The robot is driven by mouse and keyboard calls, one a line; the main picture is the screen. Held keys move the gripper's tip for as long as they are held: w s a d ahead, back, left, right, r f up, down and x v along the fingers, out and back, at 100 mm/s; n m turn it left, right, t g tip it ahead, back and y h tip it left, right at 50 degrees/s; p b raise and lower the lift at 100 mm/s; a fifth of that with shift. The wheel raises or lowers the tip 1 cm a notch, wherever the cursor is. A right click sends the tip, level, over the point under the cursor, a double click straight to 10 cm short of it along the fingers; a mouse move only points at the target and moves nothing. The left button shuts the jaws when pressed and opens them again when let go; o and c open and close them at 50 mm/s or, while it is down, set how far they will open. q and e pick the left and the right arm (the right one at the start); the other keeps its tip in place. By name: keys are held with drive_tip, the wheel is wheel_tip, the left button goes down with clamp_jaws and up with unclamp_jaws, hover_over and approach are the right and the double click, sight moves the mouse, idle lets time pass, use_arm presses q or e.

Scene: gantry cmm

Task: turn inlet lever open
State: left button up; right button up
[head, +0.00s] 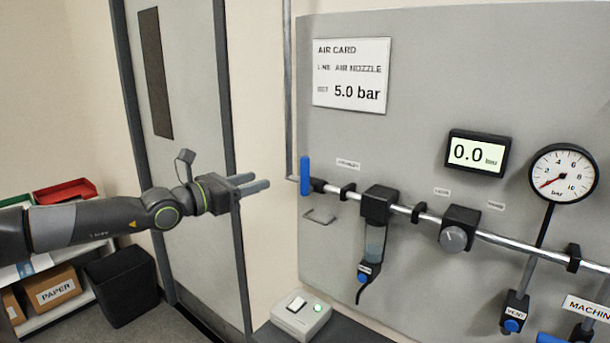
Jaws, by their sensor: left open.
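The blue inlet lever (305,175) stands upright at the left end of the horizontal pipe on the grey panel, across the pipe's run. My left gripper (257,182) reaches in from the left, with its two fingers pointing right at the lever. It is open and empty. In the picture its fingertips are a short gap left of the lever, not touching it. My right gripper is not in view.
The panel carries a filter bowl (374,240), a regulator knob (453,238), a display (476,153) reading 0.0, a dial gauge (563,173) and a card (351,74) reading 5.0 bar. A switch box (301,315) sits below. A door (185,130) is behind my arm.

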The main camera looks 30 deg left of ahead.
sight(301, 167)
use_arm(q)
drive_tip(key=p+x, duration=0.4)
drive_tip(key=x, duration=0.9)
drive_tip(key=shift+w+d+r+p, duration=0.15)
drive_tip(key=shift+w+p, duration=0.15)
drive_tip(key=shift+p, duration=0.1)
drive_tip(key=shift+x, duration=0.9)
drive_tip(key=shift+c, duration=0.4)
clamp_jaws()
